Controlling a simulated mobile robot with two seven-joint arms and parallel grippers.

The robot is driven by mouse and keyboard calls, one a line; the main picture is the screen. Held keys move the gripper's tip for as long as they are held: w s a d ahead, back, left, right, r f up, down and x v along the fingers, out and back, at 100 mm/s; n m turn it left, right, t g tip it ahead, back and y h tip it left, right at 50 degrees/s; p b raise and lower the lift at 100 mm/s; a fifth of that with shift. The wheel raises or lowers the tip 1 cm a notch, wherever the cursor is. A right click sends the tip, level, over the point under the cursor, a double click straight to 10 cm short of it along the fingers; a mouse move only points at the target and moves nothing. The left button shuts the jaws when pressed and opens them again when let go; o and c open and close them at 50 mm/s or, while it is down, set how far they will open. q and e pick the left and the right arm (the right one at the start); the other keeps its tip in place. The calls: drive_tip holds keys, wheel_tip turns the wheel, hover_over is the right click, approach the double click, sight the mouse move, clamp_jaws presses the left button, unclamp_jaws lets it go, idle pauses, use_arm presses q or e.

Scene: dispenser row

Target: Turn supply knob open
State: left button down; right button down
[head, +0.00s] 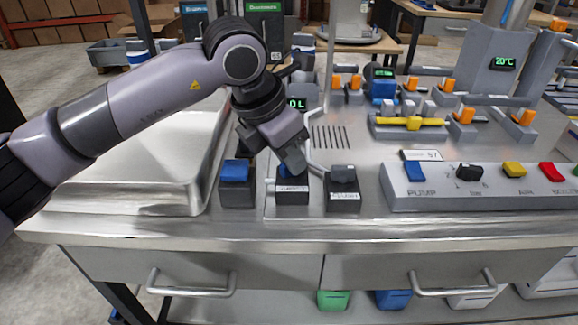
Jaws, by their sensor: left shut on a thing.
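The supply knob (285,172) is blue and sits on a dark block with a white label (292,188) at the front of the steel bench. The label's lettering is small and looks like "SUPPLY". My left gripper (294,163) reaches down from above and is shut on this knob. The gripper hides most of the knob, so I cannot tell how far it is turned. My right gripper is not in view.
A blue-topped block (236,172) stands close on the left and a grey-knobbed block (343,180) close on the right. A sloped switch panel (450,198) is further right. A steel tray (135,190) fills the left. Orange-handled valves (463,117) stand behind.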

use_arm(q)
drive_tip(key=n+y+b, duration=0.1)
drive_tip(key=n+b, duration=0.1)
drive_tip(key=shift+d+f+n+t+b, duration=0.1)
drive_tip(key=shift+f+n+t+b, duration=0.05)
drive_tip(key=shift+n+t+b, duration=0.2)
drive_tip(key=n+b, duration=0.2)
drive_tip(key=n, duration=0.1)
drive_tip(key=shift+s+t+y, duration=0.1)
drive_tip(key=shift+t+y, duration=0.25)
drive_tip(key=shift+y, duration=0.05)
drive_tip(key=n+y+b, duration=0.1)
drive_tip(key=n+b, duration=0.1)
drive_tip(key=n, duration=0.1)
drive_tip(key=shift+d+n+b, duration=0.15)
drive_tip(key=shift+n+b, duration=0.1)
drive_tip(key=shift+b, duration=0.15)
drive_tip(key=shift+r+n+y+b, duration=0.2)
drive_tip(key=shift+n+y+b, duration=0.1)
drive_tip(key=shift+n+y, duration=0.3)
drive_tip(key=shift+n, duration=0.3)
drive_tip(key=c, duration=1.1)
unclamp_jaws()
